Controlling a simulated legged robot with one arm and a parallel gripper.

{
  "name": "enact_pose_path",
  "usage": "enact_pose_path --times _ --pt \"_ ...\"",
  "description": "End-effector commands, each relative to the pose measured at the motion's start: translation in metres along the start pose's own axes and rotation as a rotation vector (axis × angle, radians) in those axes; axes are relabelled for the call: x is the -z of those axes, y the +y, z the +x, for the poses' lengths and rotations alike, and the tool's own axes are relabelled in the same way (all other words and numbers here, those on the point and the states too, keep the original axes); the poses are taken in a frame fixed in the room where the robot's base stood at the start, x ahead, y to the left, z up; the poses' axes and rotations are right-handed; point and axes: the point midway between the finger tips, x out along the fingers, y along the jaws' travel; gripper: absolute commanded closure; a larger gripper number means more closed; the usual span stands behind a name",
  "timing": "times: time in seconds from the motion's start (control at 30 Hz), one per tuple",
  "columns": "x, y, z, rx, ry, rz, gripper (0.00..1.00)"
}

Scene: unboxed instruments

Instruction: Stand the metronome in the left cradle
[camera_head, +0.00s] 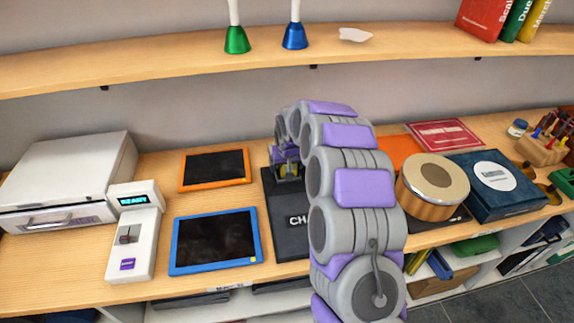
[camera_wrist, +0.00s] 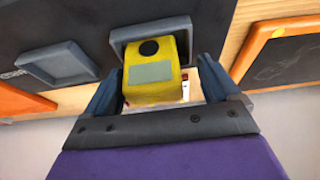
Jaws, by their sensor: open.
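The yellow metronome (camera_wrist: 155,76), with a black round knob and a pale grey display, is between the fingers of my gripper (camera_wrist: 158,84) in the wrist view. The gripper is open, with a finger on each side of it. A grey square cradle (camera_wrist: 186,24) lies behind the metronome, which overlaps its opening; its base is hidden, so I cannot tell if it is fully seated. The other, empty cradle (camera_wrist: 60,65) is to the left in this turned view. Both are on the dark charging board (camera_head: 287,241). In the head view my gripper (camera_head: 288,171) is over the board's far end.
An orange-framed tablet (camera_head: 214,169) and a blue-framed tablet (camera_head: 216,241) lie left of the board. A white remote-like device (camera_head: 135,235) and a white box (camera_head: 70,180) are farther left. A drum (camera_head: 432,187) and a blue box (camera_head: 496,186) stand right. A shelf (camera_head: 160,66) runs above.

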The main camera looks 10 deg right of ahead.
Motion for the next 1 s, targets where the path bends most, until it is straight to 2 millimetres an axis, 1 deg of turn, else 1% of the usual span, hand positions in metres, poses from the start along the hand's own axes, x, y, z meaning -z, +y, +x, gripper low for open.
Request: enact_pose_path --times 0.17,0.27,0.37,0.6,0.7,0.83,1.0 --pt "0.001 0.001 -0.008 0.001 0.001 0.000 0.11" --pt "0.001 0.001 -0.019 0.001 0.001 0.001 0.11" --pt "0.002 0.001 -0.036 0.001 0.003 0.001 0.11" --pt "0.002 0.001 -0.085 -0.001 0.003 0.000 0.11" --pt "0.002 0.000 -0.104 0.000 0.003 0.000 0.11" --pt "0.001 0.000 -0.117 0.000 0.001 0.000 0.11" --pt "0.000 0.000 -0.122 0.000 -0.002 0.000 0.11"
